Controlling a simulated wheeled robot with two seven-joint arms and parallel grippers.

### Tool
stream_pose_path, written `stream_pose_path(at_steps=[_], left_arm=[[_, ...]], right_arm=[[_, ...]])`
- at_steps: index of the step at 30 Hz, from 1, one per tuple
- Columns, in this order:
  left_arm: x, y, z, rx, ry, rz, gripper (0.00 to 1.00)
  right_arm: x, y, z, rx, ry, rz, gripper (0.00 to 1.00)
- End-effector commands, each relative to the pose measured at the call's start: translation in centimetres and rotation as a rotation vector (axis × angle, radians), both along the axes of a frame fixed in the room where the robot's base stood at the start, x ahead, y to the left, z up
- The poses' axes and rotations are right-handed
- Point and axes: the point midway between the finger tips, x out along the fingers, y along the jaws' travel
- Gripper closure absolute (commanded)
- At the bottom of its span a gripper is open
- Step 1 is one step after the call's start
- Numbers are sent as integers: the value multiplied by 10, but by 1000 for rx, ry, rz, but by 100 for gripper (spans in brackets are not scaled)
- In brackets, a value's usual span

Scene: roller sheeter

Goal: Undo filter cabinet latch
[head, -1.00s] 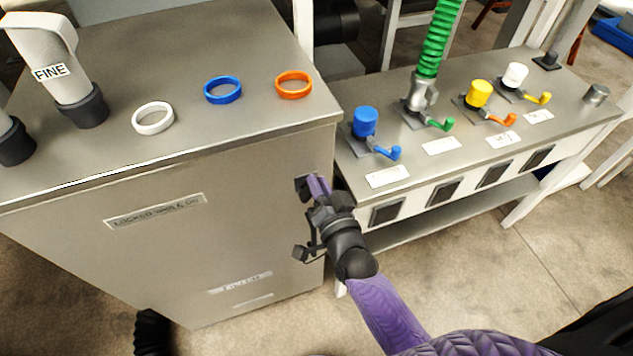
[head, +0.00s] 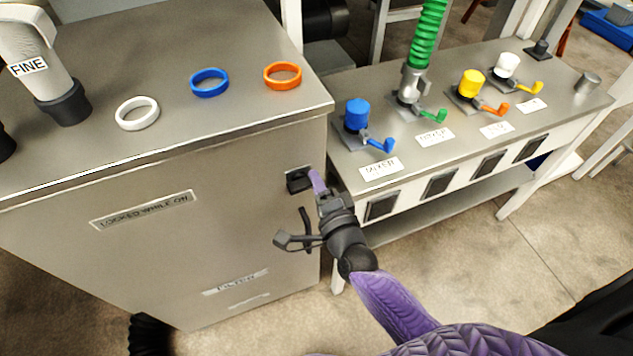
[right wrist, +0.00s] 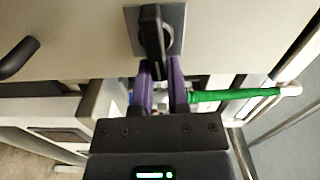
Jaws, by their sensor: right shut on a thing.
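The filter cabinet (head: 150,250) is a grey metal box at the left of the head view. Its latch (head: 297,181) is a small black piece near the upper right of the front face. In the right wrist view the latch (right wrist: 152,30) is a black handle on a round base and square grey plate. My right gripper (head: 318,181) is at the cabinet front, its purple fingers shut on the end of the latch handle. In the right wrist view the fingers (right wrist: 160,78) sit either side of that end. My left gripper is not in view.
White, blue and orange rings (head: 282,75) lie on the cabinet top beside a grey pipe marked FINE (head: 45,65). A bench (head: 480,120) with coloured valves and a green hose (head: 426,40) stands to the right. A black handle (right wrist: 18,58) juts from the cabinet front.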

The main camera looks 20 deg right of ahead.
Motion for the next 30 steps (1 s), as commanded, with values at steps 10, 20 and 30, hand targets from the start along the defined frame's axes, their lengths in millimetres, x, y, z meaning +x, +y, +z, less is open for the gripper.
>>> stream_pose_path(at_steps=[10,20,30], left_arm=[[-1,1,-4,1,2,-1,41],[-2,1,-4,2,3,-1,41],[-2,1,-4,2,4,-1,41]], right_arm=[[0,0,-3,92,6,0,100],[0,0,-4,102,7,1,100],[0,0,-3,102,5,0,46]])
